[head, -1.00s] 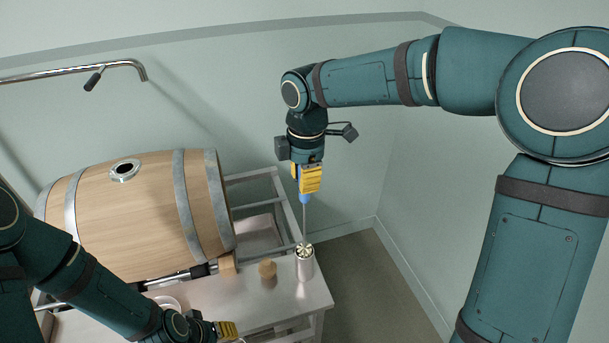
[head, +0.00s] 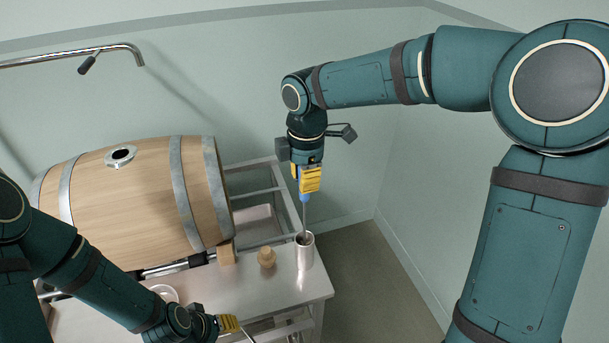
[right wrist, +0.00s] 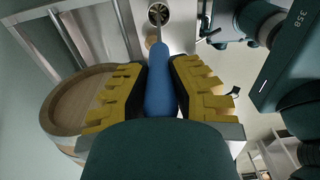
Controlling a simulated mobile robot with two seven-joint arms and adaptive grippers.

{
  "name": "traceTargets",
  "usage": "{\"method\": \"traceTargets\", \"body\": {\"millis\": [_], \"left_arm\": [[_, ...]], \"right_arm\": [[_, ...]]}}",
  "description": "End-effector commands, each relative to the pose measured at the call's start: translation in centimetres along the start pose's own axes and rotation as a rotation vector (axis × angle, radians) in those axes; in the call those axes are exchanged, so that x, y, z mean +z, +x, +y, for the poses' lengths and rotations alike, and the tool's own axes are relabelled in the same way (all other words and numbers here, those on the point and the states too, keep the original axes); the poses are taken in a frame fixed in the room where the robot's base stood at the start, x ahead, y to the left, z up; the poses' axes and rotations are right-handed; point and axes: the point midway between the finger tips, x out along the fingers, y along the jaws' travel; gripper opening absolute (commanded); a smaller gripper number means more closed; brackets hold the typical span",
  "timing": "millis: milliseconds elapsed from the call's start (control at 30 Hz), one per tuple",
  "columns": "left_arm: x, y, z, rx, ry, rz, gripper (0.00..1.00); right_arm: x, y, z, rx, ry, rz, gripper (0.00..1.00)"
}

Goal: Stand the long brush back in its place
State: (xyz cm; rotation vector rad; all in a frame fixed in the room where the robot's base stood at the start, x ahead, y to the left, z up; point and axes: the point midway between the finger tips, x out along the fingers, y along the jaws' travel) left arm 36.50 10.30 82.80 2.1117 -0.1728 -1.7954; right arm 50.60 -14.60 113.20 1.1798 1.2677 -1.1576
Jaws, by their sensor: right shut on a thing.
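The long brush has a blue handle and a thin metal shaft (head: 305,217). My right gripper (head: 309,182) is shut on the blue handle, which also shows in the right wrist view (right wrist: 161,85) between the yellow fingers. The brush hangs upright over a steel cup (head: 305,258) at the table's right end. Its lower end is inside the cup's mouth and mostly hidden; whether it touches the bottom I cannot tell. The cup also shows in the right wrist view (right wrist: 158,13). My left gripper (head: 229,323) is low at the table's front; its finger gap is not clear.
A wooden barrel (head: 130,205) lies on a cradle at the left. A wooden bung (head: 267,257) stands just left of the cup. A white round dish (head: 165,293) is partly behind my left arm. A steel pipe (head: 120,47) runs above. The floor right of the table is clear.

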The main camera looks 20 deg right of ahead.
Motion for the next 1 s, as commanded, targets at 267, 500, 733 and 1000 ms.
{"method": "traceTargets", "body": {"millis": [267, 500, 733, 1000], "left_arm": [[0.0, 0.1, 0.0, 0.000, 0.000, 0.000, 0.46], [0.0, 0.1, 0.0, 0.000, 0.000, 0.000, 0.46], [0.0, 0.1, 0.0, 0.000, 0.000, 0.000, 0.46], [0.0, 0.1, 0.0, 0.000, 0.000, 0.000, 0.46]], "right_arm": [[0.0, 0.2, 0.0, 0.000, 0.000, 0.000, 0.00], [0.0, 0.2, 0.0, 0.000, 0.000, 0.000, 0.47], [0.0, 0.1, 0.0, 0.000, 0.000, 0.000, 0.47], [0.0, -3.5, 0.1, 0.004, 0.000, 0.000, 0.47]]}}
